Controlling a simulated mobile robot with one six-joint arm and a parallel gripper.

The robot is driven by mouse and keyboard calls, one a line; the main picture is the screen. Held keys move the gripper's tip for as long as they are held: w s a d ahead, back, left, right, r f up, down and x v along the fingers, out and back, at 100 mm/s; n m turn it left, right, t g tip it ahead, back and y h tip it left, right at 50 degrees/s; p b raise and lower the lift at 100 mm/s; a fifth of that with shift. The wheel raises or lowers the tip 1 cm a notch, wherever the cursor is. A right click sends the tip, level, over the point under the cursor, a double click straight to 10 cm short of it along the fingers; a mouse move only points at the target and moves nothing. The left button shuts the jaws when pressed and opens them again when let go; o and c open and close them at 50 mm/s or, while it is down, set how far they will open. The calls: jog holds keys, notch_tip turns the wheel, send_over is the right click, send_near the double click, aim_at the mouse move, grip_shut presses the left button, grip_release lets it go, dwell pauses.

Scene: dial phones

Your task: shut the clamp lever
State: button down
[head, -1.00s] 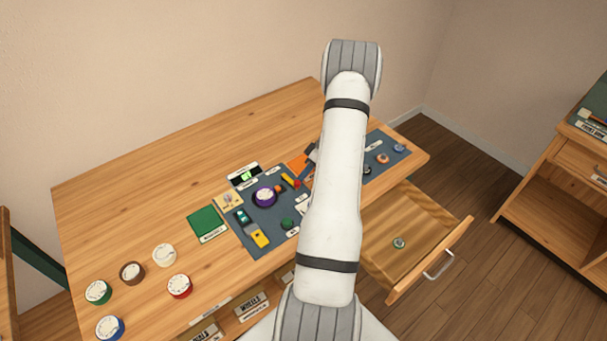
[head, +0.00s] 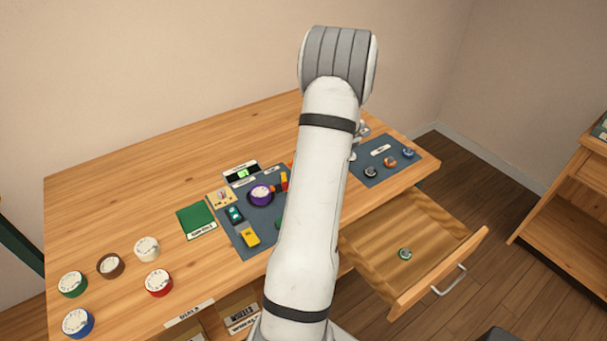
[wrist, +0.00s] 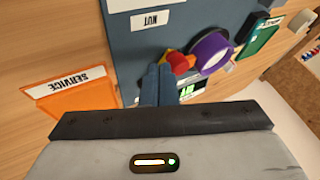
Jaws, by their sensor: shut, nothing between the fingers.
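The clamp lever, with red and yellow parts (head: 284,181), is beside a purple dial (head: 260,192) on the blue-grey mat (head: 262,218). In the wrist view, the red part of the lever (wrist: 180,62) shows close to the purple dial (wrist: 209,53). My gripper (wrist: 159,72) is shut and empty, its fingertips close beside the red and yellow parts. I cannot tell whether they touch. My fingers partly cover that area, and the lever's exact angle is unclear. In the head view my arm hides the gripper.
An orange service pad (wrist: 70,97) lies beside my gripper. A green pad (head: 196,221) and several loose dials, such as the red one (head: 158,283), are to the left. A drawer (head: 405,275) stands open at front right. The table's back left is clear.

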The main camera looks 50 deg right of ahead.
jog(key=shift+s+d, duration=0.1)
jog(key=shift+d, duration=0.05)
jog(key=shift+d+b, duration=0.4)
jog(key=shift+d, duration=0.45)
jog(key=shift+d+f, duration=0.1)
jog(key=shift+d, duration=0.1)
jog(key=d, duration=0.1)
jog(key=s+d+b, duration=0.1)
jog(key=s+d, duration=0.1)
jog(key=shift+d+r+b, duration=0.35)
jog(key=shift+b, duration=0.05)
jog(key=v, duration=0.9)
jog(key=shift+s+a+r+b, duration=0.15)
jog(key=shift+s+a+b, duration=0.1)
jog(key=shift+a+b, duration=0.05)
